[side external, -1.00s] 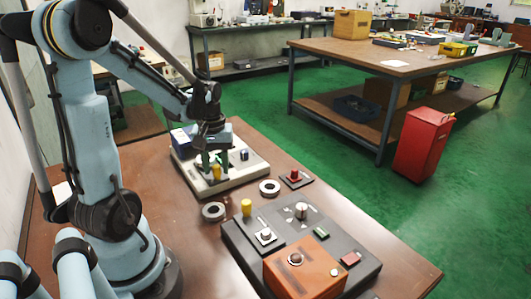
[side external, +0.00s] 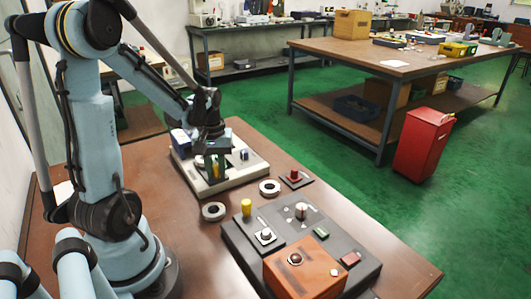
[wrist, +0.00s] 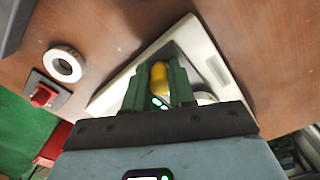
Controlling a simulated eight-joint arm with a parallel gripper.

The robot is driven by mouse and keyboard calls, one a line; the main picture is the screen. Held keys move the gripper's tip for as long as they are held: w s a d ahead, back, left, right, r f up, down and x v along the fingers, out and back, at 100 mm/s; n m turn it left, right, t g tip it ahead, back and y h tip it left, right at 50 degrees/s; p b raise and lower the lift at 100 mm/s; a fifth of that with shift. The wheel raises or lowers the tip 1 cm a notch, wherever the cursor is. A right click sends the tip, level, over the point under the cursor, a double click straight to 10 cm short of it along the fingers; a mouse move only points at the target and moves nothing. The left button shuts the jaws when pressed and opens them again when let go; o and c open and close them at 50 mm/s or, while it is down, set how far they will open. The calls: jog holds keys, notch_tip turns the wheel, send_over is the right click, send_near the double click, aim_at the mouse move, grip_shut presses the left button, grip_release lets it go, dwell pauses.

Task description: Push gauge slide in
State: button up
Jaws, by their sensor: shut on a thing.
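The gauge station is a pale, low plate (side external: 252,170) on the bench, also seen in the wrist view (wrist: 205,48). A yellow knob (side external: 215,171), which I take to be the slide's handle, stands near its front edge. In the wrist view the knob (wrist: 159,75) sits between my gripper's two green fingers. My gripper (side external: 212,166) is low over the plate and shut on this knob. The fingers hide parts of it, and the slide's track is not clear. A pale ring (wrist: 206,97) on the plate is partly hidden behind the gripper in the wrist view.
Two loose metal rings (side external: 262,187) (side external: 204,211) lie on the bench beside the plate. A red button box (side external: 294,177) is to the right. A dark panel (side external: 280,238) with another yellow knob (side external: 246,207) and an orange box (side external: 304,272) stand in front.

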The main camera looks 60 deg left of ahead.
jog(key=shift+a, duration=5.8)
jog(key=o, duration=0.7)
jog(key=shift+d, duration=0.1)
jog(key=shift+r, duration=3.5)
jog(key=shift+d, duration=0.1)
jog(key=w+d+r+m+t+y, duration=0.1)
jog(key=w+d+r+m, duration=0.15)
jog(key=d, duration=0.45)
jog(key=w+d+r+m+t, duration=0.1)
jog(key=w+d+m, duration=0.2)
jog(key=d, duration=0.4)
jog(key=d+m+t, duration=0.1)
jog(key=d+m, duration=0.1)
jog(key=d, duration=0.3)
jog(key=s+d+m+t, duration=0.1)
jog(key=d+m+t, duration=0.1)
jog(key=d, duration=0.4)
jog(key=s+d+m+t+h, duration=0.1)
jog(key=d+m+t, duration=0.1)
jog(key=d, duration=0.4)
jog(key=shift+f+m, duration=0.25)
jog(key=shift+f, duration=0.1)
